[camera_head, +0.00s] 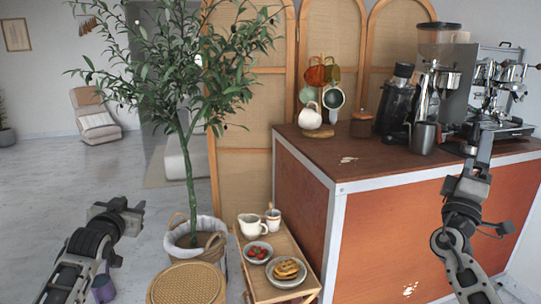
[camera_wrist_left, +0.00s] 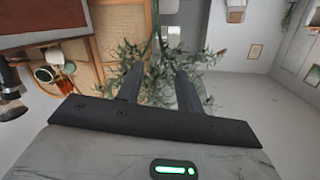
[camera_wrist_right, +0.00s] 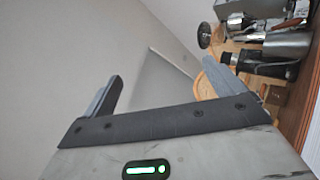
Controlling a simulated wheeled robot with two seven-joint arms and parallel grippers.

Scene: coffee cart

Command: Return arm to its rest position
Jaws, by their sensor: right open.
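My left gripper (camera_head: 128,208) is at the lower left of the head view, in the air left of the potted tree. In the left wrist view its two fingers (camera_wrist_left: 160,78) stand apart with nothing held between them. My right gripper (camera_head: 484,150) points upward at the right of the head view, in front of the counter and overlapping the espresso machine (camera_head: 505,85) in the picture. In the right wrist view its fingers (camera_wrist_right: 165,80) are wide apart and empty. Its distance from the counter cannot be told.
The brown-topped counter (camera_head: 400,168) carries a grinder (camera_head: 438,45), a metal cup (camera_head: 424,137) and a mug rack (camera_head: 318,133). A small wooden cart (camera_head: 262,290) holds a pitcher (camera_head: 252,226) and plates of food. The tree basket (camera_head: 213,242) stands beside it.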

